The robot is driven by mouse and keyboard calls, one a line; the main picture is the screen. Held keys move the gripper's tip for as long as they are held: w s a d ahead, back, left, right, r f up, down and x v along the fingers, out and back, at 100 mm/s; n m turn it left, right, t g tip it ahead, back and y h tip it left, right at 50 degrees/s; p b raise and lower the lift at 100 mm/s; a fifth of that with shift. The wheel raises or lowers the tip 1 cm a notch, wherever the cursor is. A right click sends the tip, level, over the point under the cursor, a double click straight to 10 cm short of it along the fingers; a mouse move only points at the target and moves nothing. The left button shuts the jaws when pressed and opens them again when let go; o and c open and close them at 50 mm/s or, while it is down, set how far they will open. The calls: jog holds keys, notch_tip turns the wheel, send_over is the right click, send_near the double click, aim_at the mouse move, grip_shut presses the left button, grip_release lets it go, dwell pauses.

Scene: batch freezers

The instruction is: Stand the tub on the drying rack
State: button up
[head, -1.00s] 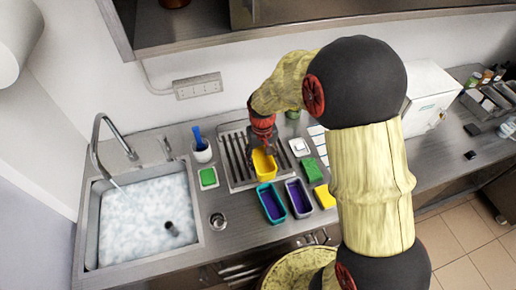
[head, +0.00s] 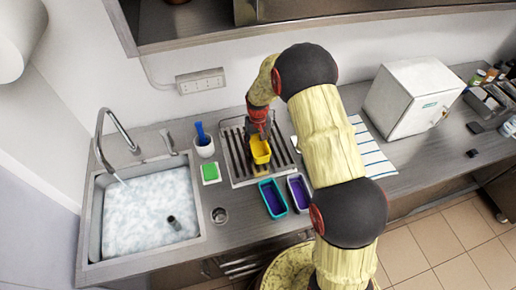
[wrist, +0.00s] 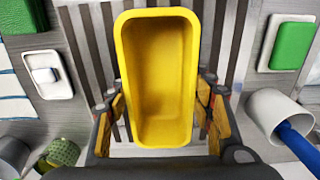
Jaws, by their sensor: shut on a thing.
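The yellow tub (head: 261,151) is upright above the drying rack (head: 238,162), whose dark slats show on its left and around it. In the wrist view the tub (wrist: 158,75) fills the middle, open side toward the camera and empty. My gripper (head: 258,131) is shut on the tub, with a finger against each side (wrist: 160,108). The rack's slats (wrist: 93,40) show on both sides of the tub. Whether the tub's base touches the slats is hidden.
A teal tub (head: 272,200) and a purple tub (head: 299,193) stand in front of the rack. To the left are a green sponge on a dish (head: 210,173), a white cup with a blue brush (head: 204,147) and a foamy sink (head: 145,215). A white box (head: 412,97) stands right.

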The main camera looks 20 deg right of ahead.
jog(key=shift+f, duration=1.05)
jog(key=shift+f, duration=0.2)
jog(key=o, duration=1.3)
jog(key=shift+c, duration=0.2)
jog(key=shift+r, duration=0.1)
